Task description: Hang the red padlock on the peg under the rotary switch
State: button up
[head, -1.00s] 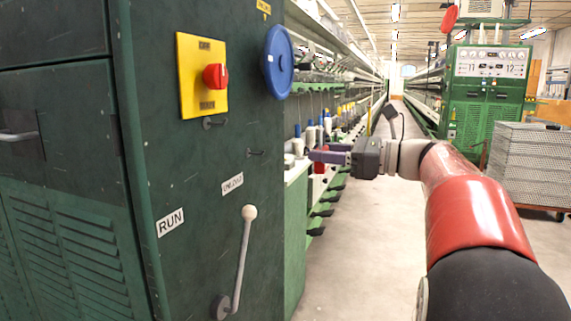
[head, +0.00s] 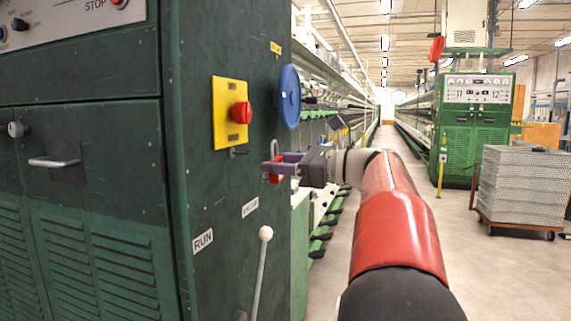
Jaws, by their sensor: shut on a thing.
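The yellow plate (head: 222,122) with the red rotary switch (head: 241,112) is on the green cabinet's side face. A dark peg (head: 238,153) sticks out just under the plate. My gripper (head: 273,167) is shut on the red padlock (head: 273,178), whose pale shackle (head: 274,147) stands upright above the fingers. The padlock is to the right of the peg and slightly lower in the picture, apart from it. A second peg, seen lower in the earlier view, is hidden around the gripper.
A blue handwheel (head: 289,97) stands out from the cabinet (head: 180,200) above my gripper. A lever with a white knob (head: 265,233) rises below it. The aisle on the right is open, with a cart of grey trays (head: 522,185) beyond.

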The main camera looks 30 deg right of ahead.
jog(key=shift+f+b+x, duration=0.15)
jog(key=shift+b+x, duration=0.2)
jog(key=shift+x, duration=1.2)
jog(key=shift+f+b+x, duration=0.15)
jog(key=shift+b+x, duration=0.2)
jog(key=shift+x, duration=1.25)
jog(key=shift+w+a+f, duration=0.4)
jog(key=shift+w+f, duration=0.05)
jog(key=shift+f, duration=0.1)
jog(key=o, duration=1.1)
send_near(234, 168)
jog(key=shift+s+d, duration=0.35)
jog(key=shift+s, duration=0.05)
